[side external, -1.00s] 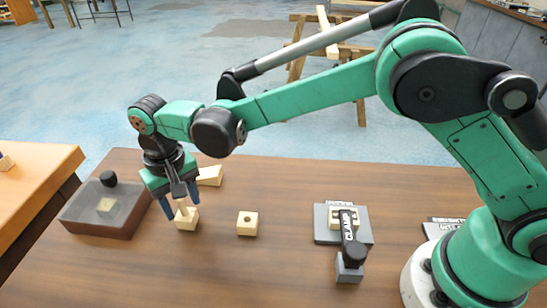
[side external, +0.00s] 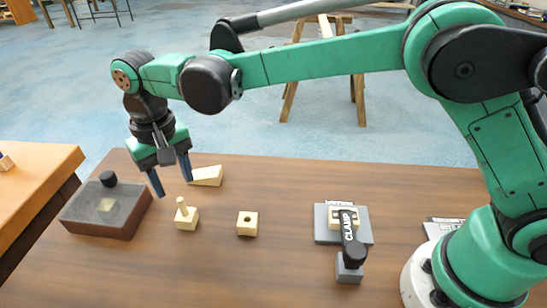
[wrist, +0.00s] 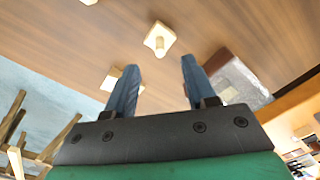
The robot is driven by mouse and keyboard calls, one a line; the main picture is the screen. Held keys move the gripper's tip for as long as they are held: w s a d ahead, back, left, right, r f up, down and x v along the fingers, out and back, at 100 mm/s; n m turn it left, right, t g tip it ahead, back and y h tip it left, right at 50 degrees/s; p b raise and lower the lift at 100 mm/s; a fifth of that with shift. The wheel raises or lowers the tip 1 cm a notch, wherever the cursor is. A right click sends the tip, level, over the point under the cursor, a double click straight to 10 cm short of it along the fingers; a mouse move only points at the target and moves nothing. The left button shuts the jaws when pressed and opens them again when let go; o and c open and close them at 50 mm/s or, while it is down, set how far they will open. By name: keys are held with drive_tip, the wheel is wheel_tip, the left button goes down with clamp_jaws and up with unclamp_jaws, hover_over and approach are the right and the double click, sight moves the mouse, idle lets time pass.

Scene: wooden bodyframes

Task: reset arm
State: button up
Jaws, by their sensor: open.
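My gripper (side external: 172,180) is open and empty in the side external view, raised above the table near its left back part. Below it stands a wooden block with a peg upright in it (side external: 186,217); the gripper is apart from it. In the wrist view my gripper (wrist: 160,78) shows two spread blue fingers. The pegged block (wrist: 159,40) lies beyond the fingertips there, with nothing between the fingers.
A block with a hole (side external: 247,223) stands to the right. A wedge-shaped block (side external: 207,176) lies behind the gripper. A dark box (side external: 105,219) with a grey top is at left. A clamp (side external: 350,240) holds a wooden piece on a grey plate (side external: 325,231). The front table is clear.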

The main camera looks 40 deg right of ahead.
drive_tip(key=s+d+r+t+y, duration=0.1)
drive_tip(key=d+r+t, duration=0.15)
drive_tip(key=d, duration=0.35)
drive_tip(key=s+d+r+t, duration=0.1)
drive_tip(key=s+d+r, duration=0.1)
drive_tip(key=d+r, duration=0.3)
drive_tip(key=s+d+f+t+h, duration=0.1)
drive_tip(key=s+d+f+t, duration=0.2)
drive_tip(key=s+d, duration=0.5)
drive_tip(key=d, duration=0.4)
drive_tip(key=shift+s+t, duration=0.2)
drive_tip(key=shift+t, duration=0.15)
